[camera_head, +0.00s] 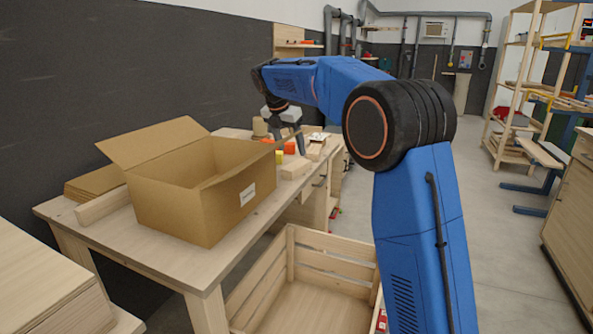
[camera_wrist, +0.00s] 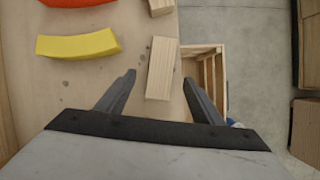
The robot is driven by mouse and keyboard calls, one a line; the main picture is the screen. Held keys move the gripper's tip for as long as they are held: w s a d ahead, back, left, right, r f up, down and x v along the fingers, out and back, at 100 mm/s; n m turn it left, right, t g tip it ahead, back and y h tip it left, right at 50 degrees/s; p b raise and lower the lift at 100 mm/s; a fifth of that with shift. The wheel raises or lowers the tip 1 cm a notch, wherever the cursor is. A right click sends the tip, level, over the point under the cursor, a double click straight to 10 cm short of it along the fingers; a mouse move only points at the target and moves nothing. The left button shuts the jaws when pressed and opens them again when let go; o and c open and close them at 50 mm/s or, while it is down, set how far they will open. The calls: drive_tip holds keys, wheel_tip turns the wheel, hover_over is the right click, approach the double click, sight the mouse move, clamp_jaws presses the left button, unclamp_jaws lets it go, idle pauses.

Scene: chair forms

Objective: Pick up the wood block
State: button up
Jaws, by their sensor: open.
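A pale wood block (camera_wrist: 161,68) lies on the wooden table (camera_wrist: 60,105), near the table's edge, in the wrist view. In the head view a wood block (camera_head: 296,169) lies on the table to the right of the cardboard box. My gripper (camera_wrist: 159,80) is open and empty in the wrist view, with the near part of the block showing between its fingertips. In the head view my gripper (camera_head: 290,142) points down over the table. A second wood piece (camera_wrist: 161,6) is cut off at the top of the wrist view.
A yellow curved piece (camera_wrist: 78,44) and a red-orange piece (camera_wrist: 76,2) lie left of the block. An open cardboard box (camera_head: 185,205) stands on the table (camera_head: 155,262). A slatted wooden crate (camera_head: 262,295) is on the floor below. Open floor (camera_head: 500,245) lies to the right.

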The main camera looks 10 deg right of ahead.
sight(297, 164)
drive_tip(key=shift+x, duration=3.55)
drive_tip(key=shift+s+d, duration=0.1)
drive_tip(key=shift+c, duration=0.6)
drive_tip(key=c, duration=1.1)
drive_tip(key=shift+r, duration=0.15)
